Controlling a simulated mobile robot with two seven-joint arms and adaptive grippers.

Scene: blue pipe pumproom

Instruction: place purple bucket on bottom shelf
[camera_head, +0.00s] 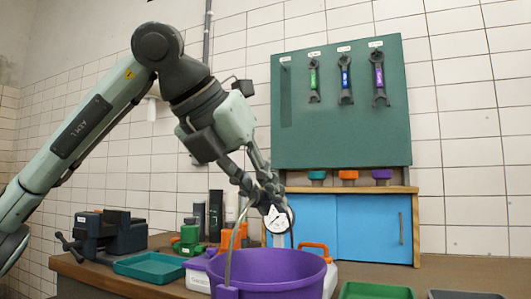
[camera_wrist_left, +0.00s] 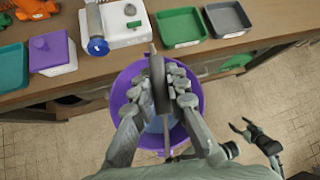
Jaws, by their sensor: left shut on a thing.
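The purple bucket (camera_head: 268,275) hangs upright by its raised handle, in front of the workbench, with its lower part cut off in the head view. My left gripper (camera_head: 268,208) is shut on the handle above the bucket's opening. In the left wrist view the bucket (camera_wrist_left: 121,88) is below the fingers of my left gripper (camera_wrist_left: 163,85), beside the bench's front edge. My right gripper (camera_wrist_left: 241,124) shows low at the right of that view, apart from the bucket, with its fingers spread. A shelf space under the bench (camera_wrist_left: 285,50) is partly visible and mostly in shadow.
The bench top holds a vise (camera_head: 110,233), a teal tray (camera_head: 150,267), a green tray (camera_wrist_left: 181,27), a grey tray (camera_wrist_left: 227,18) and a purple-lidded container (camera_wrist_left: 52,52). A green thing (camera_wrist_left: 237,62) shows under the bench. Tiled floor (camera_wrist_left: 285,95) lies clear in front.

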